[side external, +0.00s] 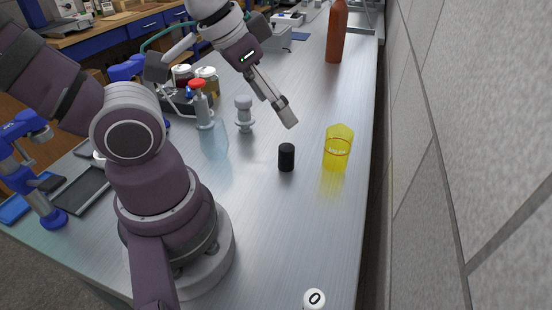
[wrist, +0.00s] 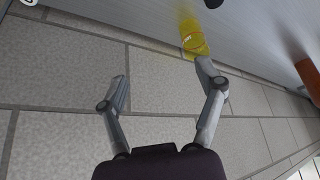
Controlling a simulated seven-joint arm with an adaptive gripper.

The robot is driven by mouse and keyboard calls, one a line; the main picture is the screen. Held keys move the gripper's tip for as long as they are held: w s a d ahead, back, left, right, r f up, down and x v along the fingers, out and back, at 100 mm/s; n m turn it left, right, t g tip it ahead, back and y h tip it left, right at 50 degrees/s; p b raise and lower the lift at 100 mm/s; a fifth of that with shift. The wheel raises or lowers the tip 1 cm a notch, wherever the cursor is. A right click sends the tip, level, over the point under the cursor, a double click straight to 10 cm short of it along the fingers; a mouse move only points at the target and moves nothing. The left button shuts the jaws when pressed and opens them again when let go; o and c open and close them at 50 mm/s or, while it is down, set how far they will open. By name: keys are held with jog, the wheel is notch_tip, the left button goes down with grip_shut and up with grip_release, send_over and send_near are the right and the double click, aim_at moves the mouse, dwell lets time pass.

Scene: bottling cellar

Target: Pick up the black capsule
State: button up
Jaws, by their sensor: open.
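The black capsule (side external: 286,157) stands upright on the metal bench in the side external view, left of a yellow cup. In the wrist view a dark piece that looks like the capsule (wrist: 213,3) is cut off at the top edge. My gripper (side external: 288,118) is above the bench, higher than the capsule in the picture and apart from it. In the wrist view my gripper (wrist: 163,72) has its fingers spread, with nothing between them but the tiled wall behind.
The yellow cup (side external: 337,150) stands close right of the capsule. A grey knobbed fitting (side external: 244,114) and a clear bottle with a red top (side external: 210,130) stand left. A red-brown bottle (side external: 337,32) stands farther back. A white ball (side external: 314,299) is at the front. A stone wall (side external: 440,150) borders the bench.

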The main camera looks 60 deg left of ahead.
jog(key=n+g, duration=0.6)
jog(key=n, duration=1.4)
send_over(287, 147)
jog(key=d, duration=0.1)
notch_tip(287, 147, down, 10)
jog(key=shift+s+d+r, duration=0.1)
jog(key=f, duration=0.7)
jog(key=a+f, duration=0.1)
jog(key=f, duration=0.2)
jog(key=shift+f, duration=0.2)
jog(key=c, duration=0.7)
